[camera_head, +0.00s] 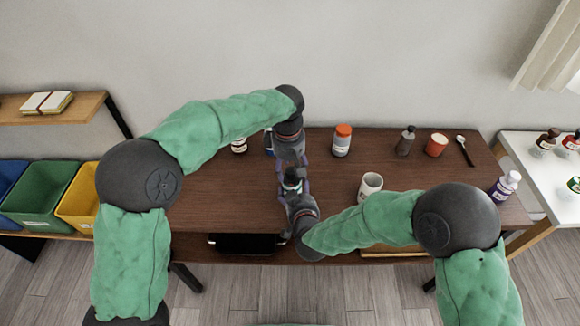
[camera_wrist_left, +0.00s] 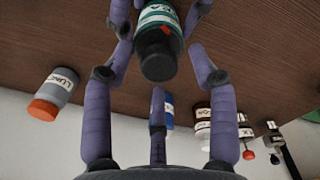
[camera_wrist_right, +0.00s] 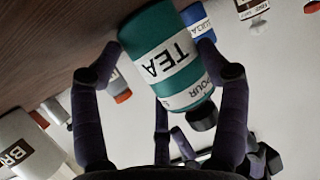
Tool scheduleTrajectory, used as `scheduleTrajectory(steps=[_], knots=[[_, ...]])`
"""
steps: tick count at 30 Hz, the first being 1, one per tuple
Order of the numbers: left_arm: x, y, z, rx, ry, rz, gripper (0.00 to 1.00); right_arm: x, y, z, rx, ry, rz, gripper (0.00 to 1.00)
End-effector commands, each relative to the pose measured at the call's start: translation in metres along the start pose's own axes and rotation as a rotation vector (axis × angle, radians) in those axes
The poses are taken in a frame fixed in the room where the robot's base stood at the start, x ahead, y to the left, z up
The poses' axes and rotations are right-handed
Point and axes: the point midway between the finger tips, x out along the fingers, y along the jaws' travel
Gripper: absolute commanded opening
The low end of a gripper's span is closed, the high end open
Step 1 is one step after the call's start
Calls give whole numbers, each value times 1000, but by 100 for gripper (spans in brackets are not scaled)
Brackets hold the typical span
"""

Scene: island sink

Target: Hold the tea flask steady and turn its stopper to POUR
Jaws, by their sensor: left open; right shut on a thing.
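The tea flask (camera_head: 292,177) stands on the brown table between my two grippers, mostly hidden by them in the head view. In the right wrist view the flask (camera_wrist_right: 163,62) is teal with a white TEA label and a POUR mark near its top. Its black stopper (camera_wrist_left: 158,62) faces the left wrist camera. My right gripper (camera_wrist_right: 160,45) is shut on the flask's body. My left gripper (camera_wrist_left: 160,15) is open, its fingers on either side of the flask near the stopper. I cannot tell whether they touch it.
An orange-capped jar (camera_head: 342,140) stands behind right of the flask. Coloured bins (camera_head: 42,205) stand left of the table.

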Motion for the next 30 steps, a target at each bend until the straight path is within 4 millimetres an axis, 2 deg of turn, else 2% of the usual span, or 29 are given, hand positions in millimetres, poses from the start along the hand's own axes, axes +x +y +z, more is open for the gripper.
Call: scheduleTrajectory(steps=[7, 8, 13, 14, 23, 30], knots=[[1, 0, 0, 0, 0, 0, 58, 0, 0, 3, -2, -7, 0, 38], [1, 0, 0, 0, 0, 0, 53, 0, 0, 4, -2, -7, 0, 38], [1, 0, 0, 0, 0, 0, 5, 0, 0, 4, -2, -7, 0, 38], [1, 0, 0, 0, 0, -1, 2, 0, 0, 4, -1, -7, 0, 38], [1, 0, -1, 9, 1, 0, 1, 0, 0, 4, -1, -8, 0, 38], [1, 0, -1, 93, 2, 2, 1, -1, 0, 4, -1, -8, 1, 38]])
